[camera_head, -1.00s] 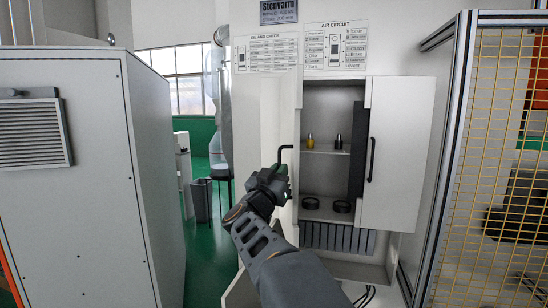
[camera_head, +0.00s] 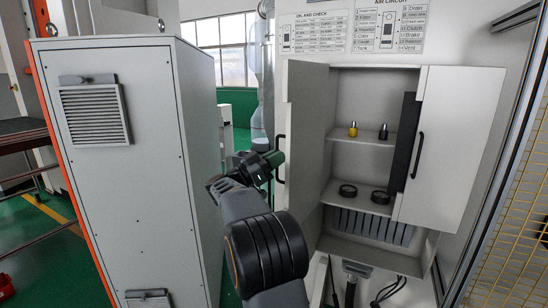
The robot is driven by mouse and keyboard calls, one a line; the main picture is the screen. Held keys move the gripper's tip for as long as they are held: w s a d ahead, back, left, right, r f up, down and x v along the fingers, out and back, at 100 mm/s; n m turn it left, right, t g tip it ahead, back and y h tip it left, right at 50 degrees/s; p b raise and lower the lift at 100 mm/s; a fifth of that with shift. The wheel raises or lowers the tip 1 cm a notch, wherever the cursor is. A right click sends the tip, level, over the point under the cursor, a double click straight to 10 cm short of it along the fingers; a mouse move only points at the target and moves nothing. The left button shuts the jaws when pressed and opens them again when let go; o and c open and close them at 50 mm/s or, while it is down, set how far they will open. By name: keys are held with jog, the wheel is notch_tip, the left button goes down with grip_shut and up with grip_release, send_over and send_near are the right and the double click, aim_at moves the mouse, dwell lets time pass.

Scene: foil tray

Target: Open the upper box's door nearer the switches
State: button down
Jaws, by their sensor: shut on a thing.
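The upper box (camera_head: 378,68) is a pale wall cabinet whose inside shows between its two doors. Its left door (camera_head: 308,135) stands swung out from the opening, seen at a steep angle. A black bar handle (camera_head: 279,160) projects from the outer left side of this door. My gripper (camera_head: 268,165) is at that handle, shut on it; its fingertips are small and partly hidden. The right door (camera_head: 468,140) is a broad pale panel with a black upright handle (camera_head: 418,155) near its left edge.
A shelf (camera_head: 363,139) inside holds a yellow and a dark small item; two black rings lie below. Printed charts with switch-like panels (camera_head: 387,30) are above. A large grey cabinet (camera_head: 130,180) stands left, yellow mesh (camera_head: 510,240) right. Dark cables hang below the box.

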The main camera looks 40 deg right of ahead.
jog(key=shift+s+d+r, duration=0.1)
jog(key=shift+r, duration=0.15)
jog(key=c, duration=1.6)
grip_release()
jog(key=shift+o, duration=0.8)
jog(key=shift+s+d, duration=0.1)
jog(key=shift+d, duration=0.1)
jog(key=shift+o, duration=1)
jog(key=shift+a+f, duration=0.1)
jog(key=shift+a+f, duration=0.1)
jog(key=b+v, duration=0.4)
jog(key=v, duration=1)
